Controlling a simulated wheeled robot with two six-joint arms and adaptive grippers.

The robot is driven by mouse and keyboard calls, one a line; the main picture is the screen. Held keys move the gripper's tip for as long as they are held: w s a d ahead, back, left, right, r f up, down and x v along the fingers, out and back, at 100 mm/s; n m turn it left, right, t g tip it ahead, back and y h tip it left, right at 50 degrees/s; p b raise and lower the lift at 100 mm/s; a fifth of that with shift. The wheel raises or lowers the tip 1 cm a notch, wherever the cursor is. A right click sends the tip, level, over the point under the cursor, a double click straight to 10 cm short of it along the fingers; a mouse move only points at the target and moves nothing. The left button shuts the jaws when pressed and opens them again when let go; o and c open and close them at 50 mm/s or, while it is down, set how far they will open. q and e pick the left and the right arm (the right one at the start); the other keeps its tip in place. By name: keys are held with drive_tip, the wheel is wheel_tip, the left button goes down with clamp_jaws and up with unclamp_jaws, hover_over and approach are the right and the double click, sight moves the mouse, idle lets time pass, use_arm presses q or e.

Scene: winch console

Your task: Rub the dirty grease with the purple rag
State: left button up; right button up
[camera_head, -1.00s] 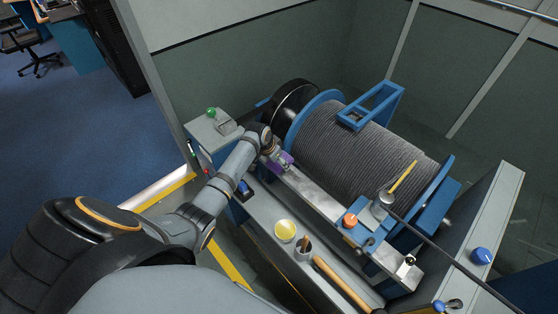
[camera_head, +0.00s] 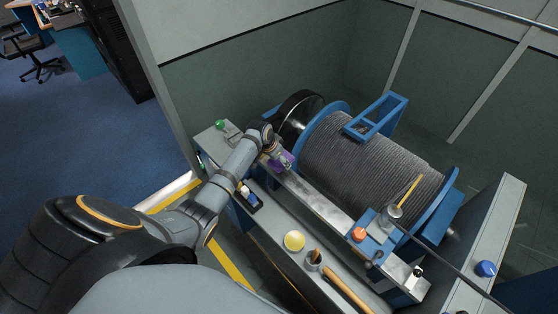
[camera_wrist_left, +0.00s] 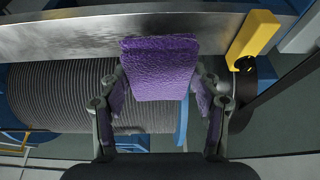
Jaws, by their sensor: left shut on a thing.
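The purple rag (camera_head: 287,158) is at the far left end of the long metal rail in front of the cable drum. It fills the middle of the left wrist view as a folded pad (camera_wrist_left: 160,68) and overlaps the edge of the metal rail (camera_wrist_left: 70,34). My left gripper (camera_head: 280,161) is shut on the rag, with a finger on each side of it. Whether the rag presses on the rail or hovers just over it is hard to tell. Darker mottling shows on the rail (camera_head: 322,205), but I cannot tell if it is grease. My right gripper is out of view.
The cable drum (camera_head: 365,165) stands behind the rail. On the lower shelf are a yellow round tin (camera_head: 294,240), a cup (camera_head: 313,260) and a wooden handle (camera_head: 345,288). A blue block with an orange knob (camera_head: 359,235) sits on the rail's right part.

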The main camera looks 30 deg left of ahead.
use_arm(q)
drive_tip(key=r+p, duration=0.2)
drive_tip(key=shift+w+a+r, duration=0.2)
drive_tip(key=shift+r, duration=0.1)
drive_tip(key=shift+s+r, duration=0.1)
drive_tip(key=shift+r, duration=0.2)
drive_tip(key=shift+d, duration=0.1)
drive_tip(key=shift+f, duration=0.1)
